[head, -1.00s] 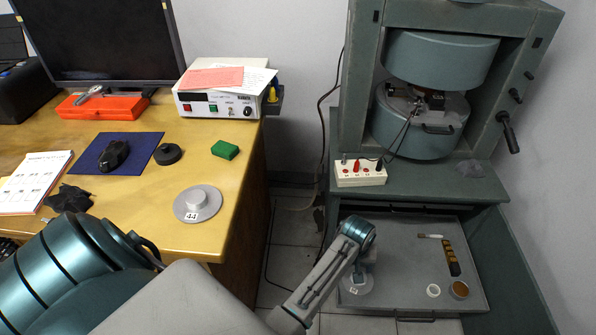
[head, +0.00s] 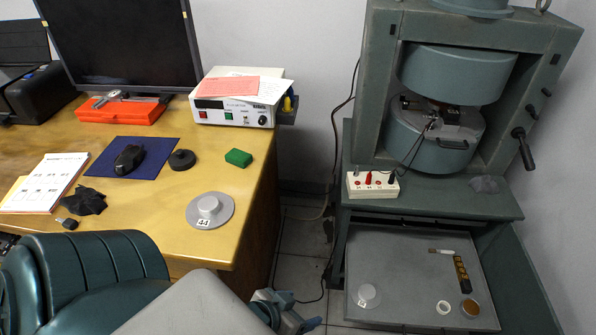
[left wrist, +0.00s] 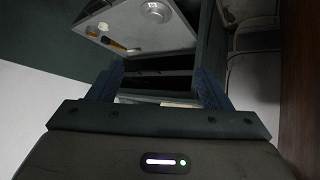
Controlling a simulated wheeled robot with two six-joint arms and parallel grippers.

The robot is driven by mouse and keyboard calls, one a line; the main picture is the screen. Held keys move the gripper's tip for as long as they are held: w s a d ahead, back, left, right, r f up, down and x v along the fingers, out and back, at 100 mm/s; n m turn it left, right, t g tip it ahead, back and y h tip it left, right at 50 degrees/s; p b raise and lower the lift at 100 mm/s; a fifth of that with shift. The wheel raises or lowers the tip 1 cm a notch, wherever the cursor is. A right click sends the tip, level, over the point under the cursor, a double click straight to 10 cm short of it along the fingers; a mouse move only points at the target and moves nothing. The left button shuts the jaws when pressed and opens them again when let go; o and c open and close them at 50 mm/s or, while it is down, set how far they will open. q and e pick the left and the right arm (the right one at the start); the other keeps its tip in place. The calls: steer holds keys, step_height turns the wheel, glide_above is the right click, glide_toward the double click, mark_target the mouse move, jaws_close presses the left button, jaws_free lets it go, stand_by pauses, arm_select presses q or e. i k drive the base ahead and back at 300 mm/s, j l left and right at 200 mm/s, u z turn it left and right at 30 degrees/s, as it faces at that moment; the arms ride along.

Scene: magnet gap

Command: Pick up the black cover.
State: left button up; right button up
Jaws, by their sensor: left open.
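A round black cover (head: 182,159) with a small knob lies on the wooden desk (head: 150,215), beside the right edge of the blue mouse mat (head: 131,158). It is not visible in the left wrist view. My left gripper (head: 290,314) is low in the head view, between the desk and the open drawer, well away from the cover. In the left wrist view, its two blue fingers (left wrist: 155,88) are apart with nothing between them. My right gripper is in neither view.
The drawer (head: 405,262) holds another grey disc (head: 367,296), a white ring (head: 443,308) and a brown round item (head: 470,308). The magnet (head: 455,75) stands behind.

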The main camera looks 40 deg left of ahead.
mark_target(181, 160)
steer(key=k+j+u, duration=0.2)
steer(key=u, duration=0.3)
steer(key=i+u, duration=0.1)
steer(key=u, duration=1.25)
steer(key=l+u, duration=1.25)
steer(key=k+l, duration=0.05)
steer(key=l, duration=0.05)
